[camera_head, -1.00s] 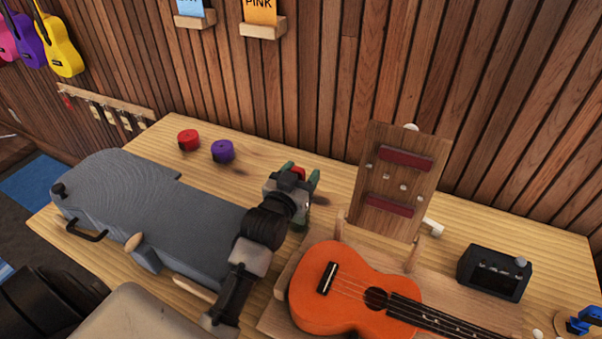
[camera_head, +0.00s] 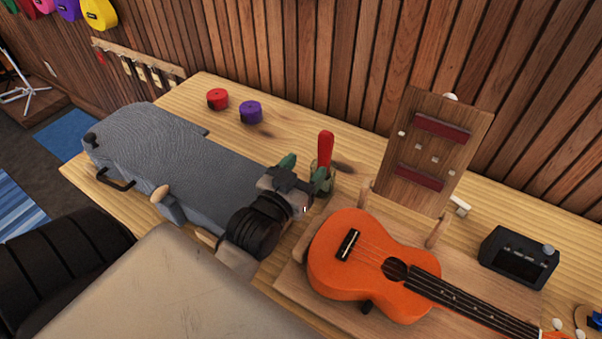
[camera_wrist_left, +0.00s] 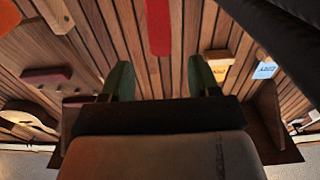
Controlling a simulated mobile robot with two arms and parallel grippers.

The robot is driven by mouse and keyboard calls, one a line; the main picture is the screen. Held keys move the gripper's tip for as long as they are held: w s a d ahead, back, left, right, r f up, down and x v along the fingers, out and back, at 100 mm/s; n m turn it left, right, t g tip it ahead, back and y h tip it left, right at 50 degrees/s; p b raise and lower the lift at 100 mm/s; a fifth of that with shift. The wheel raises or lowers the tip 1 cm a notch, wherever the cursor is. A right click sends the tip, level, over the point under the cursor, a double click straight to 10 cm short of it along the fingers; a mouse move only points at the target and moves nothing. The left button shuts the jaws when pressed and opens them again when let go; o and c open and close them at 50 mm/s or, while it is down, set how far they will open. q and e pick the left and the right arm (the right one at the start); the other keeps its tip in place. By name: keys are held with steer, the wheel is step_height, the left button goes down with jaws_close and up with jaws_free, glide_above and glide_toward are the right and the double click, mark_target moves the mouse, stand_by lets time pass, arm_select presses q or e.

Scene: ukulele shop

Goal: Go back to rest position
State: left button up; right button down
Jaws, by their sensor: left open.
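My left gripper (camera_head: 303,172) is over the workbench in the head view, between the grey case and the orange ukulele. Its two green fingers are apart in the left wrist view (camera_wrist_left: 161,80), with nothing held between them. A red-handled tool (camera_head: 325,148) stands upright in a small dark holder just beyond the fingers. Its red part also shows at the top of the left wrist view (camera_wrist_left: 158,25), beyond the fingertips. My right gripper is not in view.
The grey ukulele case (camera_head: 165,150) lies on the workbench (camera_head: 300,122). The orange ukulele (camera_head: 350,262) rests on a wooden stand. A wooden rack (camera_head: 432,150), black box (camera_head: 518,258), red roll (camera_head: 217,99) and purple roll (camera_head: 251,111) are nearby.

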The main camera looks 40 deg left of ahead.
arm_select(q)
steer(key=shift+s, duration=0.55)
